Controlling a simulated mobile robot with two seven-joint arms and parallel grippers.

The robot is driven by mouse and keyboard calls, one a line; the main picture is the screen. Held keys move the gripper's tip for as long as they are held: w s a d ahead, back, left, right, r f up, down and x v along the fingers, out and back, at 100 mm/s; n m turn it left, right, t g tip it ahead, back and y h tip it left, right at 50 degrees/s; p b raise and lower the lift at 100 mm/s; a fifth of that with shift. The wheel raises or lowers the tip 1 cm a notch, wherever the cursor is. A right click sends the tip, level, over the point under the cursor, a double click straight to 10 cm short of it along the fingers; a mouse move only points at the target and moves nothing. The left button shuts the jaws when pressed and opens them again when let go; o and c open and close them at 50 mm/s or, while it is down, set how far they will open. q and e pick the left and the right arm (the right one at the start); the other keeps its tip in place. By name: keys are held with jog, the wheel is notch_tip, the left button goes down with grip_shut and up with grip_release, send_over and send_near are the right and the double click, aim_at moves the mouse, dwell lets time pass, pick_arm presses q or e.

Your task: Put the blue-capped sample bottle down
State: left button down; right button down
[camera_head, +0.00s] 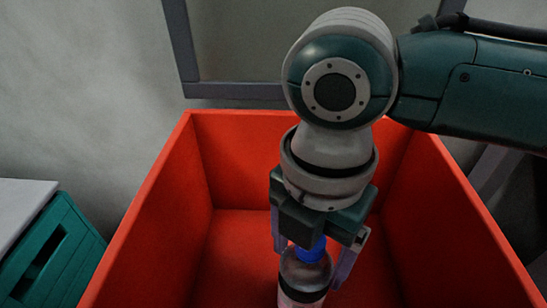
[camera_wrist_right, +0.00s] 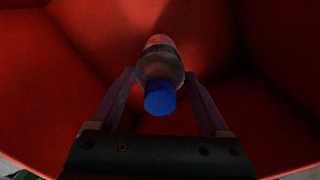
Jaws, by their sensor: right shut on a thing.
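The blue-capped sample bottle (camera_head: 303,270) is a clear bottle with a dark band and a pale lower part. My right gripper (camera_head: 312,262) points down with a finger on each side of it and is shut on it below the cap. The bottle hangs upright inside the red crate (camera_head: 155,195). Its lower end is cut off by the bottom edge of the head view. In the right wrist view the blue cap (camera_wrist_right: 160,98) faces the camera between the fingers. I cannot tell whether the bottle's base touches the crate floor. My left gripper is not in view.
The crate's tall walls surround the gripper on the visible sides. Its floor (camera_head: 235,255) looks bare around the bottle. A teal slotted crate (camera_head: 70,255) stands by a pale surface (camera_head: 20,205) at the left. A grey-framed panel (camera_head: 235,45) is behind.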

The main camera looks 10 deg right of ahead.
grip_release()
notch_tip(320, 180, up, 12)
jog(key=p, duration=0.4)
jog(key=shift+f+p, duration=0.2)
jog(key=shift+p, duration=0.2)
jog(key=shift+r, duration=0.4)
